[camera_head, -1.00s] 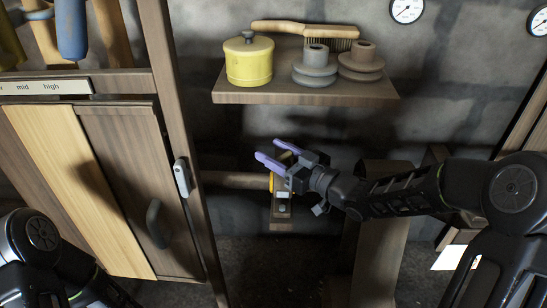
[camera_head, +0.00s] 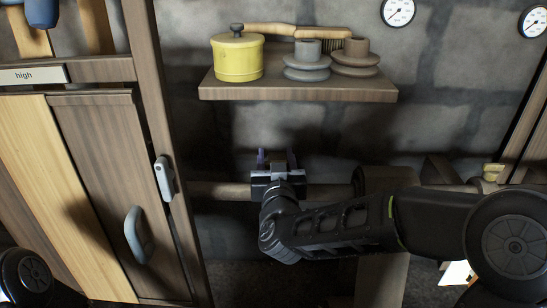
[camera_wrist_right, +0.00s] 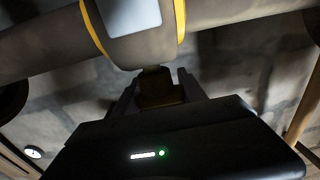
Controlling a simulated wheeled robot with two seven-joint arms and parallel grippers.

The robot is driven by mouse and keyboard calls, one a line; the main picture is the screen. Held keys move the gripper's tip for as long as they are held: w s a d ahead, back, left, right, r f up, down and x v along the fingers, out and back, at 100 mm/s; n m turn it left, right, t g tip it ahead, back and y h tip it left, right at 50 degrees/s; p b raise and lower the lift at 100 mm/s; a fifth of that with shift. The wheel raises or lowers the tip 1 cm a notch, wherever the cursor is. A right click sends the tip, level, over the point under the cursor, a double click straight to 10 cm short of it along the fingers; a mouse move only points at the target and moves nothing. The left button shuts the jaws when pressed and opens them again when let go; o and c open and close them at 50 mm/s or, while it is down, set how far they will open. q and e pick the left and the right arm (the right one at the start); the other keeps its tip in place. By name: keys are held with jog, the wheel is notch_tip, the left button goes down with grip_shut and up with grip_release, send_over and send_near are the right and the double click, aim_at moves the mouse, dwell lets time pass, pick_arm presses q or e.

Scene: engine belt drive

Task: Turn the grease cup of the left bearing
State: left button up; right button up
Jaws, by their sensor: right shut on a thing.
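My right gripper (camera_head: 277,163) is at the left bearing on the horizontal shaft (camera_head: 222,190), with its purple-tipped fingers pointing up and away. It is shut on the grease cup (camera_head: 278,170), a small dark brownish piece between the fingers. In the right wrist view the grease cup (camera_wrist_right: 158,86) sits between the two dark fingers, against the left bearing (camera_wrist_right: 133,48), a grey body with yellow bands and a pale plate. In the head view my gripper and wrist hide most of the bearing. My left gripper is out of view; only part of that arm shows at lower left.
A shelf (camera_head: 300,92) above my right gripper carries a yellow lidded pot (camera_head: 238,58), grey and brown stepped pulleys (camera_head: 307,62) and a wooden-handled brush (camera_head: 270,29). A wooden cabinet (camera_head: 95,180) with a handle stands at left. A small yellowish piece (camera_head: 492,172) shows at right.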

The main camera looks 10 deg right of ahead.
jog(key=shift+r+m+h, duration=0.1)
jog(key=shift+m+h, duration=0.3)
jog(key=shift+h, duration=0.3)
jog(key=shift+d, duration=0.15)
jog(key=o, duration=1.4)
jog(key=shift+c, duration=0.2)
jog(key=p+v, duration=0.2)
jog(key=v, duration=0.5)
jog(key=shift+r, duration=0.15)
jog(key=shift+s, duration=0.35)
